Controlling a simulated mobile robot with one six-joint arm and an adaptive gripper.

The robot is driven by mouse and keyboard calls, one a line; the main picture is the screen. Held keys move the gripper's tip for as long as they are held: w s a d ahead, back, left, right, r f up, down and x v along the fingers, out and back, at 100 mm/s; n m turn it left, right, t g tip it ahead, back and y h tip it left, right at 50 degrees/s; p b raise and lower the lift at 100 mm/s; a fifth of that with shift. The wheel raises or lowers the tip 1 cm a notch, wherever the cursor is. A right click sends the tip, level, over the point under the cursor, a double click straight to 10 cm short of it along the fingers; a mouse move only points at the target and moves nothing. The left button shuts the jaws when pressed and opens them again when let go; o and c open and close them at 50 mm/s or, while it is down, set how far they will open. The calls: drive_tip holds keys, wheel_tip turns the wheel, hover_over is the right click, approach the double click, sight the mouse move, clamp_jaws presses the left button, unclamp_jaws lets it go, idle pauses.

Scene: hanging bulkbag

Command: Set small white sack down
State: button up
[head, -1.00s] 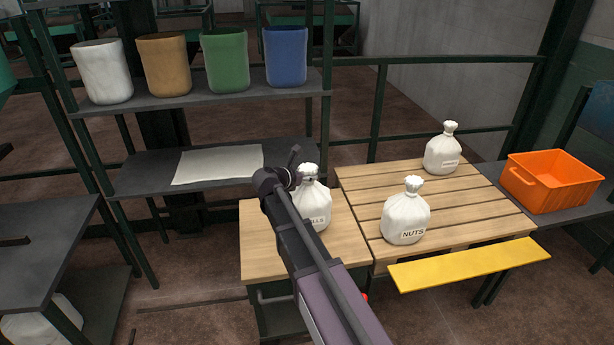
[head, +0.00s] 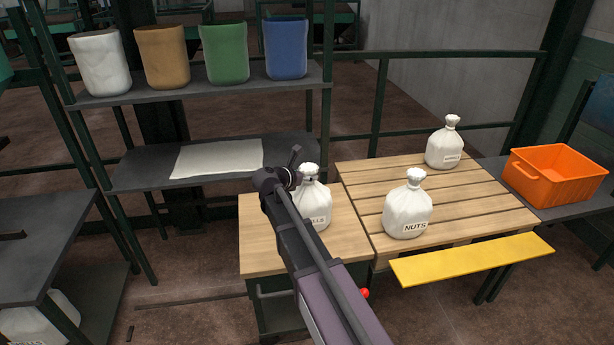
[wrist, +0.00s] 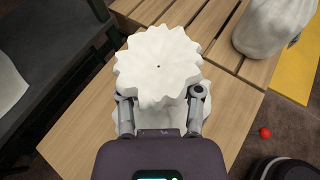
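The small white sack (head: 313,205) stands upright on the wooden top of the small cabinet (head: 262,245). Its tied neck and frilled top show, and its label is partly covered by my arm. In the wrist view the frilled top (wrist: 158,66) fills the upper middle. My gripper (head: 291,172) is at the sack's neck, on its left side in the head view. In the wrist view its fingers (wrist: 160,104) are spread apart on either side of the neck. The fingertips are partly hidden under the frill. The gripper looks open.
A slatted wooden table (head: 365,195) to the right holds a sack labelled NUTS (head: 407,208) and another white sack (head: 444,150). A yellow board (head: 470,260) lies along its front. An orange crate (head: 553,175) stands right. A shelf behind holds several bins, including a blue one (head: 286,48).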

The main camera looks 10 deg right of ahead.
drive_tip(key=o, duration=0.3)
drive_tip(key=shift+r, duration=0.1)
drive_tip(key=p+v, duration=0.4)
drive_tip(key=v, duration=0.8)
drive_tip(key=shift+p, duration=0.35)
drive_tip(key=shift+s, duration=0.1)
drive_tip(key=s+d+f+m+g+y, duration=0.4)
drive_tip(key=s+f+m+y, duration=0.1)
drive_tip(key=s+m, duration=0.6)
drive_tip(key=s+d+f+m+g+y, duration=0.4)
drive_tip(key=s+m, duration=0.6)
drive_tip(key=m, duration=0.4)
drive_tip(key=shift+s+d+f+y, duration=0.45)
drive_tip(key=shift+f+y, duration=0.55)
drive_tip(key=shift+f, duration=0.25)
drive_tip(key=shift+w, duration=0.1)
